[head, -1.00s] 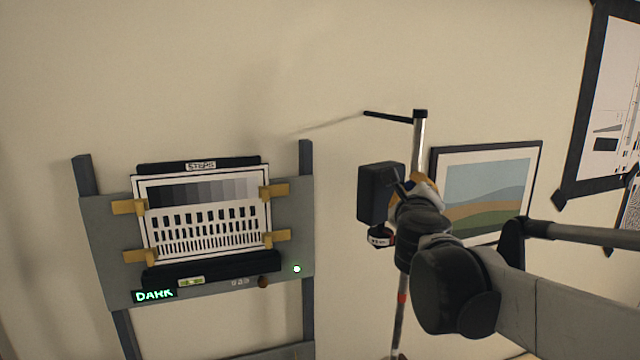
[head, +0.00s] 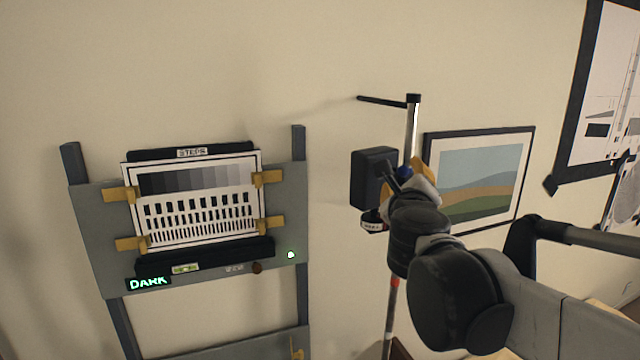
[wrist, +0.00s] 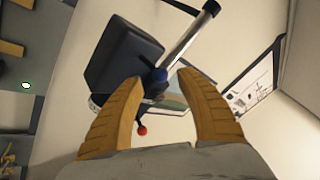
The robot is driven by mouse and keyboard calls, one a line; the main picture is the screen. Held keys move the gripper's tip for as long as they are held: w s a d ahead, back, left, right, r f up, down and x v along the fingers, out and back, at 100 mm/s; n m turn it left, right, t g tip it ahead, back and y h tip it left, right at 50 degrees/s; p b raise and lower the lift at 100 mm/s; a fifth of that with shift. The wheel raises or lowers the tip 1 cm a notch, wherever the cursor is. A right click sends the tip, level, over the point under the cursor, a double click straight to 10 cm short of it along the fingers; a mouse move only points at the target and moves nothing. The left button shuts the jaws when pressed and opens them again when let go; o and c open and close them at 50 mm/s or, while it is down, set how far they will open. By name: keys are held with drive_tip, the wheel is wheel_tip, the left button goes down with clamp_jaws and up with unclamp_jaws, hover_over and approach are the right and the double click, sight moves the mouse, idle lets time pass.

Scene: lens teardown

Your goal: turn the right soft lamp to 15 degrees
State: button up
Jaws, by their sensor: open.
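The lamp is a dark box-shaped head (head: 374,178) on an upright metal pole (head: 412,130), left of the framed landscape. In the wrist view the lamp head (wrist: 122,58) is at upper left, and the pole (wrist: 190,38) runs diagonally past it.
A grey board (head: 95,225) with a clipped step chart (head: 195,200) and a green "DARK" display (head: 148,283) stands at left. The framed landscape (head: 480,185) hangs close behind my wrist at right. The wall above the lamp is bare.

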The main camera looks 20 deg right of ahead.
drive_tip(key=v, duration=0.7)
drive_tip(key=shift+s, duration=0.35)
drive_tip(key=shift+a, duration=0.1)
drive_tip(key=s+a+f+n+y+b, duration=0.1)
drive_tip(key=a+f+n+y+b, duration=0.35)
drive_tip(key=f+n+b, duration=0.4)
drive_tip(key=a+f+n+y+b, duration=0.3)
drive_tip(key=a+f+n+b, duration=0.3)
drive_tip(key=f, duration=0.6)
drive_tip(key=s+a+f+n+y+b, duration=0.1)
drive_tip(key=a+f+n+y+b, duration=0.2)
drive_tip(key=a+f+n+b, duration=0.5)
drive_tip(key=s+d+f+n+g+h+b, duration=0.1)
drive_tip(key=s+d+f+n+g+b, duration=0.1)
drive_tip(key=f, duration=1)
drive_tip(key=s+d+f+n+g+b, duration=0.3)
drive_tip(key=s+f+b, duration=0.3)
drive_tip(key=f, duration=0.6)
drive_tip(key=s+d+f+n+g+h+b, duration=0.1)
drive_tip(key=s+d+f+n+g+b, duration=0.2)
drive_tip(key=f+b, duration=0.4)
wheel_tip(320, 180, down, 5)
drive_tip(key=shift+s+n+g+h, duration=0.35)
drive_tip(key=shift+s+n+g, duration=0.25)
drive_tip(key=shift+s, duration=0.2)
drive_tip(key=shift+o, duration=0.4)
